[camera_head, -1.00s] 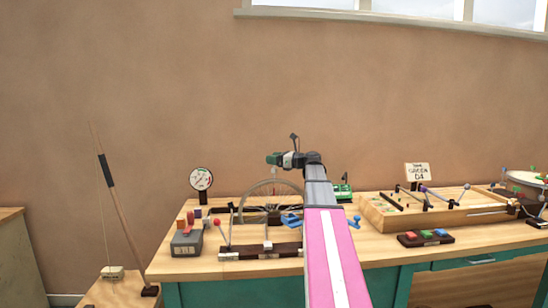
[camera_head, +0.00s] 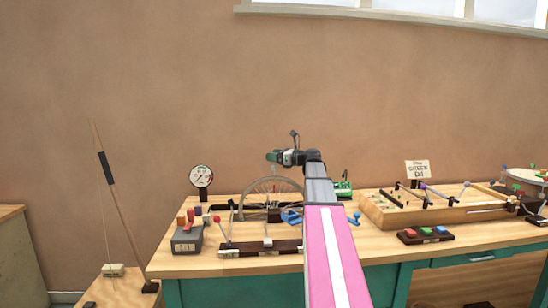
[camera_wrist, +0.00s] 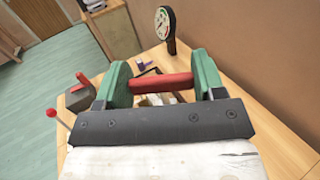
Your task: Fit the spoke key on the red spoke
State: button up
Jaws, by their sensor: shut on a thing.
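My gripper (camera_head: 273,157) is in the air above the bicycle wheel (camera_head: 272,180), which stands upright at the back of the bench. In the wrist view, the green fingers of my gripper (camera_wrist: 162,83) are shut on a red bar (camera_wrist: 160,84) lying crosswise between them. It looks like the handle of the spoke key; its working end cannot be made out. The wheel's spokes are thin and faint in the head view, and I cannot pick out the red one. My arm covers part of the wheel's right side.
A dial gauge (camera_head: 201,177) stands left of the wheel. In front are a grey box (camera_head: 187,240), a red-ball lever (camera_head: 217,220) and a dark slotted base (camera_head: 260,248). A wooden tray of rods (camera_head: 440,212) fills the right. The wall is behind; the air above the bench is free.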

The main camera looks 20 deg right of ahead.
jog(key=shift+f, duration=1.2)
dwell(0.3)
jog(key=o, duration=1)
jog(key=v, duration=1)
jog(key=shift+s+d, duration=0.25)
jog(key=shift+d, duration=0.05)
